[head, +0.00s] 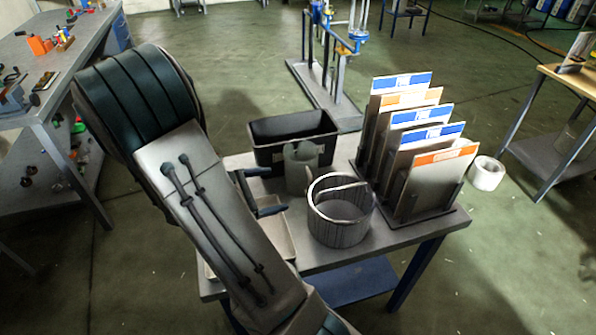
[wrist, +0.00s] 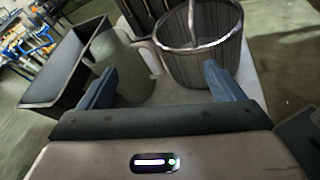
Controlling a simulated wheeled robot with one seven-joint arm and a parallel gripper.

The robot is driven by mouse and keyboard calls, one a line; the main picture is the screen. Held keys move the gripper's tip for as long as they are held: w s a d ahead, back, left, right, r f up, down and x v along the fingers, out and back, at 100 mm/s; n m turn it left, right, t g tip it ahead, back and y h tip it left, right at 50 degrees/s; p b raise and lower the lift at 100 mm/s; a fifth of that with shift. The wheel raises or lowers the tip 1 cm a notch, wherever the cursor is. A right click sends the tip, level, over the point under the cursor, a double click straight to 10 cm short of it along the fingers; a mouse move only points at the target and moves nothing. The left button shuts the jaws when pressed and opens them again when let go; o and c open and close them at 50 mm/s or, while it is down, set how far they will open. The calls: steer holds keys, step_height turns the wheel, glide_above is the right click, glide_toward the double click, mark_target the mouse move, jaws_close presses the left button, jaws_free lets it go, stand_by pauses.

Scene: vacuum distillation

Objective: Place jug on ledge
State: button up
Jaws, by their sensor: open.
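A grey-green jug (head: 301,170) stands upright on the small table, between the black bin and the wire basket. In the wrist view the jug (wrist: 120,62) is at the left, with its handle (wrist: 153,54) pointing right. My gripper (head: 270,192) is open and empty, close beside the jug on its near left side in the head view. In the wrist view its two fingers (wrist: 158,82) are spread. The left finger overlaps the jug's lower part, and I cannot tell whether they touch. I cannot tell which surface is the ledge.
A wire basket (head: 340,212) with a raised hoop handle stands right of the jug. A black bin (head: 293,136) is behind it. A rack of upright panels (head: 425,155) fills the table's right side. A shallow pale tray (head: 283,236) lies partly under my arm.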

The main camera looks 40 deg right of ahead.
mark_target(289, 160)
steer(key=w+d+f+n+t+h, duration=0.2)
steer(key=w+f+n+t+h, duration=0.15)
steer(key=w+n, duration=0.25)
steer(key=shift+t+h, duration=0.25)
steer(key=shift+t, duration=0.1)
steer(key=d+p, duration=0.1)
steer(key=d, duration=0.3)
steer(key=d+p, duration=0.1)
steer(key=d, duration=0.4)
steer(key=d+r+p, duration=0.1)
steer(key=d, duration=0.3)
steer(key=shift+w+d, duration=0.15)
steer(key=shift+d, duration=0.25)
steer(key=shift+r, duration=0.1)
steer(key=c, duration=1.1)
